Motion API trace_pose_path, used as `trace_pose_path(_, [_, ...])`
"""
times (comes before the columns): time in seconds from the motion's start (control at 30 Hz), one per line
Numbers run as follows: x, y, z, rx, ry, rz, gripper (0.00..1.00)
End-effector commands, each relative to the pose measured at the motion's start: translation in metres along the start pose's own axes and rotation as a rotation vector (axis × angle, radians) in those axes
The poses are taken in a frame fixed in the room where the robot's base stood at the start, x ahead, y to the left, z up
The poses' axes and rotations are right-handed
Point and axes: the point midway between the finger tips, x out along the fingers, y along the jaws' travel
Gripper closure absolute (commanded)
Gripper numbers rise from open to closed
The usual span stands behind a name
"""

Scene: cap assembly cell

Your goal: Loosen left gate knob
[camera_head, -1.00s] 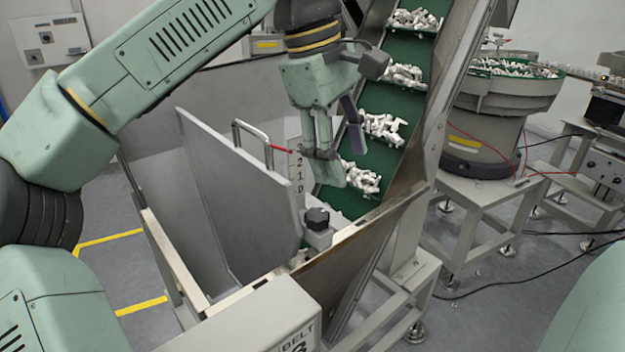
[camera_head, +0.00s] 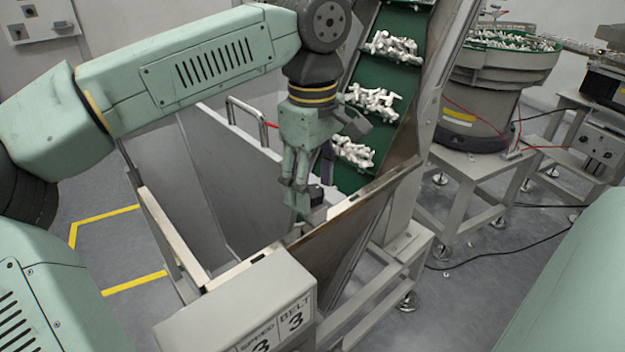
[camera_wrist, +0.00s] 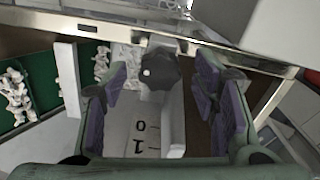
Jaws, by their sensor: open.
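The black lobed gate knob (camera_wrist: 160,70) shows in the wrist view, with a pale spot on its top. It sits by the hopper rim above a white scale plate (camera_wrist: 145,128) marked 0 and 1. My gripper (camera_wrist: 161,86) is open, with purple-padded fingers on either side of the knob and visible gaps to it. In the head view my gripper (camera_head: 301,202) points down at the knob (camera_head: 317,193), which is partly hidden behind the fingers.
A green cleated belt (camera_head: 349,177) carrying white parts rises just behind my gripper. The metal hopper rim (camera_head: 345,205) lies close at its right. A belt speed box (camera_head: 235,305) is at the front. A bowl feeder (camera_head: 480,95) stands at the right.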

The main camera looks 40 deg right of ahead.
Motion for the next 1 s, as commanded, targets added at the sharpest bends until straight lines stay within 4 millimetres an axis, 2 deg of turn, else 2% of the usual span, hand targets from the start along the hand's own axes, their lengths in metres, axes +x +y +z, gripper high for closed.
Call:
trace_pose_path(0.3, [0.0022,0.0001,0.0,0.0,-0.001,0.001,0.47])
trace_pose_path(1.0, [0.0019,0.0,0.0,0.0,-0.001,0.001,0.94])
